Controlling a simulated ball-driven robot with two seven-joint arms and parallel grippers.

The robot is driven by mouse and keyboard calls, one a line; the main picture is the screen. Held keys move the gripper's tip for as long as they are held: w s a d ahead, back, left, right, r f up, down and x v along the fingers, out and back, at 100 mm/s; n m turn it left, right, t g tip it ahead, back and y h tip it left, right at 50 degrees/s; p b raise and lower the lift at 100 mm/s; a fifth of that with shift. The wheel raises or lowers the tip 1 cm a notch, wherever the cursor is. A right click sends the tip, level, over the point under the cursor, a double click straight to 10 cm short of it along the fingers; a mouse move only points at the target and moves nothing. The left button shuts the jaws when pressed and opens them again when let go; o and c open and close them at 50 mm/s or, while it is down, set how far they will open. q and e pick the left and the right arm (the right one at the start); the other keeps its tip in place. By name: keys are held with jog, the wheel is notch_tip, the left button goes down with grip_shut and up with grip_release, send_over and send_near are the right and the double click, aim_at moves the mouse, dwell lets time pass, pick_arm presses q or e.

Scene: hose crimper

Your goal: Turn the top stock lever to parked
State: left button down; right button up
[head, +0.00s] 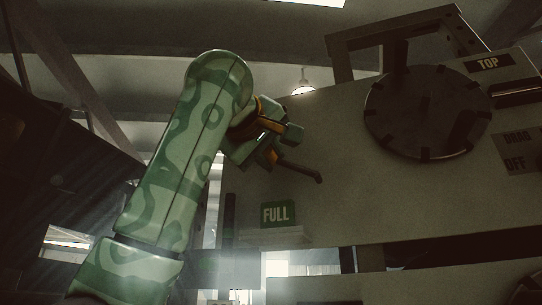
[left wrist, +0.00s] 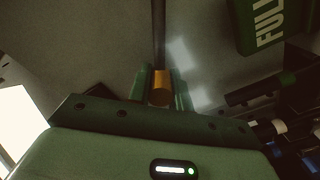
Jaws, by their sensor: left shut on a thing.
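The lever shows in the head view as a thin dark rod (head: 303,170) coming out to the right of my left gripper (head: 281,147), in front of the pale panel. In the left wrist view its dark rod (left wrist: 158,35) runs up from an orange end (left wrist: 161,88). The green fingers of my left gripper (left wrist: 162,88) stand on both sides of that orange end and are shut on it. A green FULL plate (head: 277,213) is below the gripper; it also shows in the left wrist view (left wrist: 262,25). No parked label is readable. My right gripper is not in view.
The pale panel (head: 345,205) carries a large dark notched disc (head: 427,114) under a dark frame (head: 395,32). A TOP label (head: 488,63) and a DRAG OFF label (head: 516,150) are at the right. A small ledge (head: 275,235) lies below the FULL plate.

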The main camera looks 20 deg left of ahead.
pick_arm(q)
jog(key=c, duration=1.5)
grip_release()
jog(key=shift+f, duration=0.1)
jog(key=shift+o, duration=1.1)
jog(key=shift+a, duration=0.1)
jog(key=shift+s, duration=0.3)
jog(key=s+b, duration=0.6)
jog(key=s, duration=0.9)
jog(key=shift+s+a+b, duration=0.25)
jog(key=shift+s+b, duration=0.15)
jog(key=shift+w, duration=0.1)
